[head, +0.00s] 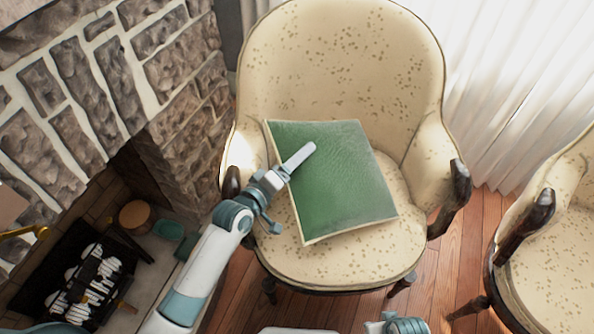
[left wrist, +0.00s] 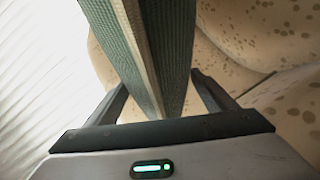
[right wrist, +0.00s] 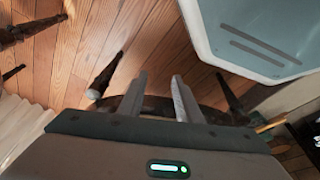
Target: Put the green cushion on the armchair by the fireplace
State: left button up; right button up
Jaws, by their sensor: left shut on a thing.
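The green cushion (head: 335,185) with a pale edge lies over the seat of the cream spotted armchair (head: 345,50) beside the stone fireplace (head: 110,80). It is turned at an angle, its top edge toward the backrest. I cannot tell whether its underside rests fully on the seat. My left gripper (head: 292,168) is shut on the cushion's left edge, one finger on top. In the left wrist view the cushion (left wrist: 150,50) stands between the two fingers (left wrist: 160,100). My right gripper (right wrist: 160,90) is open and empty over the wood floor, low near chair legs.
A second cream armchair (head: 560,230) with dark wooden arms stands at the right. White curtains (head: 525,80) hang behind.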

pick_arm(q)
jog(key=shift+r, duration=0.1)
jog(key=shift+f, duration=0.25)
notch_tip(320, 180, down, 3)
jog(key=shift+r+b, duration=0.1)
jog(key=shift+b, duration=0.2)
jog(key=shift+f, duration=0.2)
pick_arm(e)
jog(key=shift+v, duration=0.9)
pick_arm(q)
jog(key=shift+f, duration=0.15)
